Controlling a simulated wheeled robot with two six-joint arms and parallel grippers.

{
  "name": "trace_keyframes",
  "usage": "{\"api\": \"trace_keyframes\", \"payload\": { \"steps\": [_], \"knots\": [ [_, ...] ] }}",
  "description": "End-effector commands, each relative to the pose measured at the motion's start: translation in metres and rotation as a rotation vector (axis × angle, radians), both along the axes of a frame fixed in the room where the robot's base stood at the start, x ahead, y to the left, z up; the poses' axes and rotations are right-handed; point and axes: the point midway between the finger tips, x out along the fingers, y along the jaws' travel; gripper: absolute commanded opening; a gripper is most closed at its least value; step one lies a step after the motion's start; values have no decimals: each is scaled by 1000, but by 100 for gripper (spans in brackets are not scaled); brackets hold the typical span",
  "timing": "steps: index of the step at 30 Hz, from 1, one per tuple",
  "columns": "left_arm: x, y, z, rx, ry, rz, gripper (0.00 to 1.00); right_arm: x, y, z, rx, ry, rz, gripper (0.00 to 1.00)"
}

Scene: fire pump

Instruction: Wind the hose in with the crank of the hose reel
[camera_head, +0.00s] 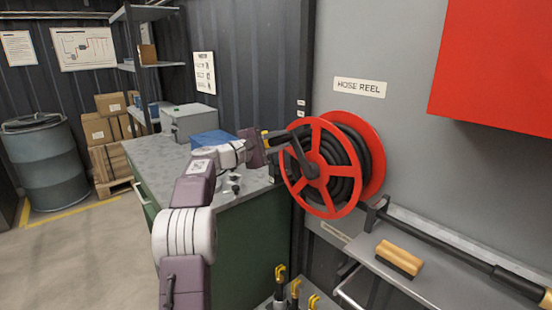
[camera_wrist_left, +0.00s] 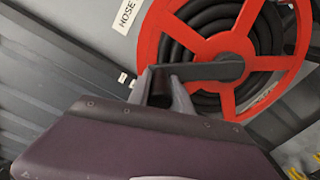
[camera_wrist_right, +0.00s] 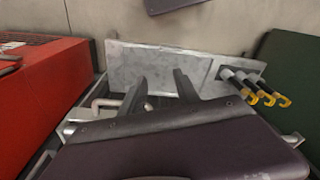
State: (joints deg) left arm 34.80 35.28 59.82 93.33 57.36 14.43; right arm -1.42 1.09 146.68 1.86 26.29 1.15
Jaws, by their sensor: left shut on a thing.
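The red hose reel (camera_head: 327,180) hangs on the grey wall under the HOSE REEL sign, with black hose (camera_head: 345,160) coiled between its discs. Its dark crank (camera_head: 298,152) runs from the hub up and left to the rim. My left gripper (camera_head: 270,139) is at the crank's outer end, shut on its handle, which the fingers mostly hide. In the left wrist view the crank arm (camera_wrist_left: 208,71) runs level from the hub to my left gripper's fingers (camera_wrist_left: 164,84). My right gripper (camera_wrist_right: 161,85) shows only in its wrist view, open with nothing between its fingers.
A green cabinet (camera_head: 245,240) with a grey top stands left of the reel, carrying a grey box (camera_head: 188,122) and a blue box (camera_head: 212,140). A shelf (camera_head: 415,285) with a brush (camera_head: 399,258) is at the lower right. Yellow-hooked tools (camera_wrist_right: 255,88) stand near my right gripper.

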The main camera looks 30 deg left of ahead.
Motion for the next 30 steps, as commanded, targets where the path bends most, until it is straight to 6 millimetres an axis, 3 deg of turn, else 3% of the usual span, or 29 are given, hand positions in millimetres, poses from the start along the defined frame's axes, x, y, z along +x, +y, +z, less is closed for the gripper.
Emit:
{"api": "trace_keyframes", "payload": {
  "steps": [1, 9, 30],
  "knots": [
    [-2, -5, -3, 43, -22, -2, 0, 0, 0, -15, 0, 0, 0, 38],
    [-13, -32, 11, 280, -119, -3, 0, 0, 0, -53, 0, 0, 0, 38],
    [-41, -101, 12, 841, -348, -5, 0, 0, 0, -137, 0, 0, 0, 38]
  ]
}}
